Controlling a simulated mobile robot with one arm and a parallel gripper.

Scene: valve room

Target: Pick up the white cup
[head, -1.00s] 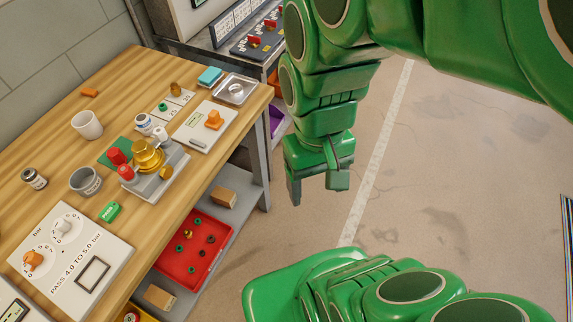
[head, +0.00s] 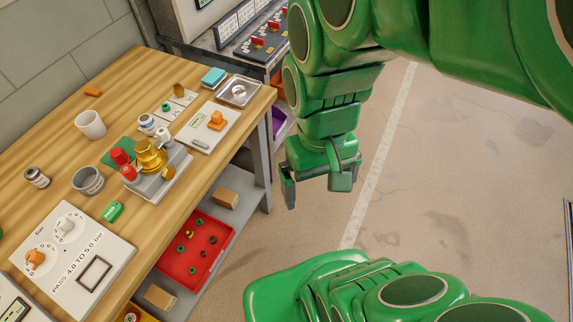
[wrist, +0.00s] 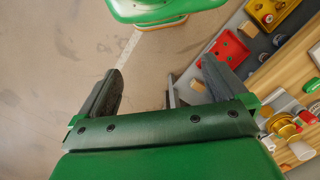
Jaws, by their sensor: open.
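The white cup (head: 90,124) stands upright at the back left of the wooden workbench (head: 60,197) in the head view. My gripper (head: 316,186) hangs over the floor to the right of the bench, well apart from the cup. In the wrist view its two dark fingers (wrist: 160,88) are spread wide with nothing between them.
A grey cup (head: 88,180) stands nearer than the white cup. A brass valve fixture (head: 152,157) with red knobs stands right of both cups. A gauge board (head: 75,254) lies in front. A red tray (head: 196,250) is on the lower shelf. The floor is open.

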